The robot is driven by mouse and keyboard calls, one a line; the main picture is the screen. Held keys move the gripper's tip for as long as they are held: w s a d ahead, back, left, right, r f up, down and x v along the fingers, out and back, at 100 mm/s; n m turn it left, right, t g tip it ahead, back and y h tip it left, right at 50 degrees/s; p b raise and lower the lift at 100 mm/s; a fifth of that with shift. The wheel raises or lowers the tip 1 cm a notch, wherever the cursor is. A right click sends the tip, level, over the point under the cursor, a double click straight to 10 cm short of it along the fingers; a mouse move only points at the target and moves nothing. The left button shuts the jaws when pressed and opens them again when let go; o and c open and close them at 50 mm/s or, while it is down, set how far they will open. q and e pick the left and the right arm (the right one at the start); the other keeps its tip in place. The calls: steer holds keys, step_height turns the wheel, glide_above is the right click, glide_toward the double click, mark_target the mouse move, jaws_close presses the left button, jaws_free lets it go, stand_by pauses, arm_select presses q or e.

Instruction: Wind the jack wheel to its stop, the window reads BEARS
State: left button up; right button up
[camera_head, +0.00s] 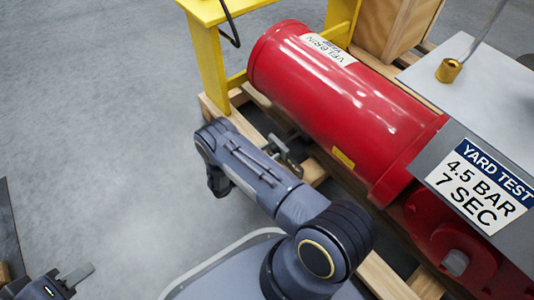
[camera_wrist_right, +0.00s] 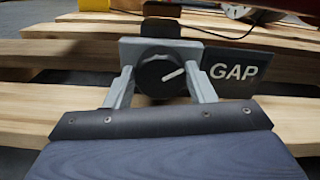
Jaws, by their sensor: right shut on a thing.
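The jack wheel (camera_wrist_right: 152,78) is a dark round knob with a white pointer line, in the middle of the right wrist view. The line points right and slightly up. My right gripper (camera_wrist_right: 163,88) has one grey finger on each side of the wheel and is shut on it. The window plate (camera_wrist_right: 236,71), just right of the wheel, reads GAP in white letters. In the head view my forearm largely hides the wheel. My left gripper (camera_head: 73,277) is at the bottom left corner of the head view, away from the wheel. Its jaw opening is not clear.
A red cylinder (camera_head: 340,105) lies above the wooden pallet (camera_head: 384,280). A yellow frame (camera_head: 208,60) stands at its far end. A grey box (camera_head: 480,100) with a YARD TEST label (camera_head: 478,185) is at right. Open grey floor (camera_head: 100,130) is at left.

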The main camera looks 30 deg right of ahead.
stand_by(0.3)
steer(key=m, duration=0.3)
steer(key=shift+m, duration=0.4)
steer(key=shift+s+m, duration=0.15)
steer(key=shift+m, duration=1.35)
steer(key=o, duration=0.9)
steer(key=shift+o, duration=0.2)
steer(key=shift+a, duration=0.1)
steer(key=a+p, duration=0.1)
steer(key=a, duration=0.6)
steer(key=shift+s+a+p, duration=0.3)
steer(key=shift+a, duration=0.05)
